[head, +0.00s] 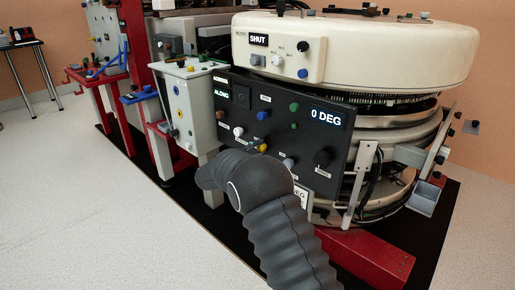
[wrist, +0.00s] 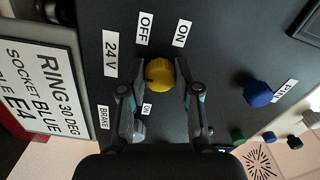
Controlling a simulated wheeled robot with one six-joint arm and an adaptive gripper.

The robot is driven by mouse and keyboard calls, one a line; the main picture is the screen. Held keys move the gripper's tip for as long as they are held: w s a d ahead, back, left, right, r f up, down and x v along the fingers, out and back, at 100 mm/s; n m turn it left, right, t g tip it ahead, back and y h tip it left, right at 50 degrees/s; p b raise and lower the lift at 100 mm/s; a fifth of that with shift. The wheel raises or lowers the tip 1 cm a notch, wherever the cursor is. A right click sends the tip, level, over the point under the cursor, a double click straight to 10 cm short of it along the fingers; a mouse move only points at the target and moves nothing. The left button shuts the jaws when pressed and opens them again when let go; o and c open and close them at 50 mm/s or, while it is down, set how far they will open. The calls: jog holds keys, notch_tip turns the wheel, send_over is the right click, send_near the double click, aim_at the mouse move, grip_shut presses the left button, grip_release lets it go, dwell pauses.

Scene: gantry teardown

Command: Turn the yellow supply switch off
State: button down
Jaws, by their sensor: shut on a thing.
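The yellow supply switch (wrist: 159,74) is a round knob on a dark panel (wrist: 220,60), beside labels reading OFF, ON and 24 V. My gripper (wrist: 161,80) has a finger on each side of the knob and is shut on it. I cannot tell which label the knob points to. In the head view, the yellow knob (head: 262,147) shows small on the dark panel's lower part, just beyond my arm's end. My arm hides most of the gripper there.
A blue knob (wrist: 258,94) and several small knobs sit nearby on the panel. A white sign (wrist: 45,90) reads RING 30 DEG, SOCKET BLUE. A pale box (head: 190,105) stands left of the panel, and a cream ring housing (head: 390,50) stands above. Floor at left is clear.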

jog(key=shift+a, duration=0.15)
jog(key=c, duration=0.8)
grip_release()
jog(key=v, duration=1.1)
jog(key=shift+s+a, duration=0.25)
jog(key=shift+s, duration=0.1)
